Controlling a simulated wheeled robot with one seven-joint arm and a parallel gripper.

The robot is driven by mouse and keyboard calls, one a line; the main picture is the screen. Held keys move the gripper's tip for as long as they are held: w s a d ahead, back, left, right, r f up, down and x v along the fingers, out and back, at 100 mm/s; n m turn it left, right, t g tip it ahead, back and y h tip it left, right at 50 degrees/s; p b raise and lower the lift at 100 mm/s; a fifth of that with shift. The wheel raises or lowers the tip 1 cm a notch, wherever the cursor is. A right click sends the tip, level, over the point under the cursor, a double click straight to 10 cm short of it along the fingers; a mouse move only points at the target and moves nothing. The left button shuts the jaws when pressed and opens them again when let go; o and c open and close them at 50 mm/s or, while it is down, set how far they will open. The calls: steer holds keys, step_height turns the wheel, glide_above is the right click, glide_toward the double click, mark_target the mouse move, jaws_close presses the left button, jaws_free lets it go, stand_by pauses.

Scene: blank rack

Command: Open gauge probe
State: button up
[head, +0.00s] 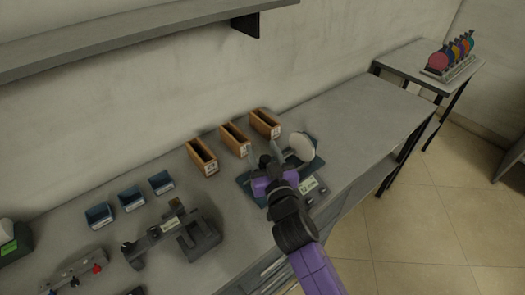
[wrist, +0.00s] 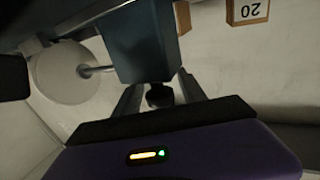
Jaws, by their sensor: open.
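The gauge stands on a teal base (head: 312,164) on the bench, with a round white dial (head: 301,147) at its upper right. In the wrist view the gauge's teal block (wrist: 145,50) fills the upper middle, and the white dial (wrist: 66,72) is at the left on a metal stem. A small dark knob (wrist: 159,95) shows below the block. My gripper (head: 271,165) is over the gauge and hides much of it. In the wrist view my open gripper (wrist: 160,88) has a finger on each side of the knob. I cannot tell whether they touch it.
Several orange-brown slotted boxes (head: 234,140) stand behind and left of the gauge. Blue bins (head: 130,198) and a dark grey fixture (head: 175,235) are farther left. The bench (head: 365,110) is clear to the right. A side table holds a rack of coloured discs (head: 450,57).

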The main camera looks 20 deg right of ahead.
steer(key=s, duration=0.2)
steer(key=s+b, duration=0.1)
steer(key=s, duration=0.4)
steer(key=shift+a+f+b, duration=0.1)
steer(key=shift+a+b, duration=0.15)
steer(key=shift+b, duration=0.15)
steer(key=shift+s, duration=0.4)
steer(key=shift+a+r, duration=0.1)
steer(key=shift+r, duration=0.1)
steer(key=s+d+f+g, duration=0.1)
steer(key=s, duration=1.8)
steer(key=s+g+y, duration=0.1)
steer(key=s+g, duration=0.1)
steer(key=s, duration=1.7)
steer(key=shift+d+f+n, duration=0.35)
steer(key=shift+d+n, duration=0.05)
